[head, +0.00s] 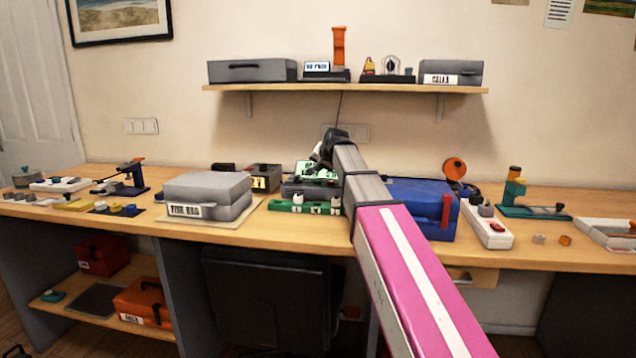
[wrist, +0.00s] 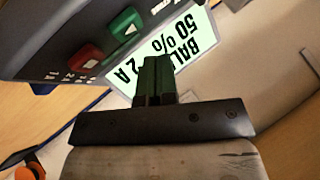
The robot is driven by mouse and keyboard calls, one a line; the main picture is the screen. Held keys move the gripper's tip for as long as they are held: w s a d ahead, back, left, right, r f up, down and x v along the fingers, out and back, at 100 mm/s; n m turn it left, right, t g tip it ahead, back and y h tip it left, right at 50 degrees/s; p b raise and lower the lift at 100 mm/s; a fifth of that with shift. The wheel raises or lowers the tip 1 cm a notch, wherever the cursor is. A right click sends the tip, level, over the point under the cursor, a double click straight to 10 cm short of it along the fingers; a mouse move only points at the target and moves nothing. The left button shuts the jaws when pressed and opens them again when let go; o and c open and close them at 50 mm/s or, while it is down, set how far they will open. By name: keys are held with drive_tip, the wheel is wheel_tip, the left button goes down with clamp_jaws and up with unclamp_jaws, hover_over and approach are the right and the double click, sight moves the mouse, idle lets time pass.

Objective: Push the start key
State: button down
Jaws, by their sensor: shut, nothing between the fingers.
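The start key is likely the green key (wrist: 123,30) with a white triangle, on the dark grey front of a charger (wrist: 60,30) in the wrist view. A red key (wrist: 86,55) sits below and left of it. The lit display (wrist: 178,45) reads "BAL 50% 2A". My gripper (wrist: 154,62) is shut and empty, its tips overlapping the display's lower edge, right of and below the green key. Whether they touch the panel I cannot tell. In the head view my gripper (head: 318,152) is over the charger (head: 308,189); the keys cannot be made out there.
A grey case (head: 205,195) stands left of the charger, and a blue case (head: 425,207) to its right. A green rack (head: 306,208) lies in front on the bench. A shelf (head: 345,88) hangs above at the back.

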drive_tip(key=shift+f, duration=0.65)
drive_tip(key=shift+f, duration=0.1)
idle(1.6)
drive_tip(key=shift+f, duration=0.3)
drive_tip(key=shift+f, duration=0.5)
idle(1.0)
drive_tip(key=shift+r, duration=0.95)
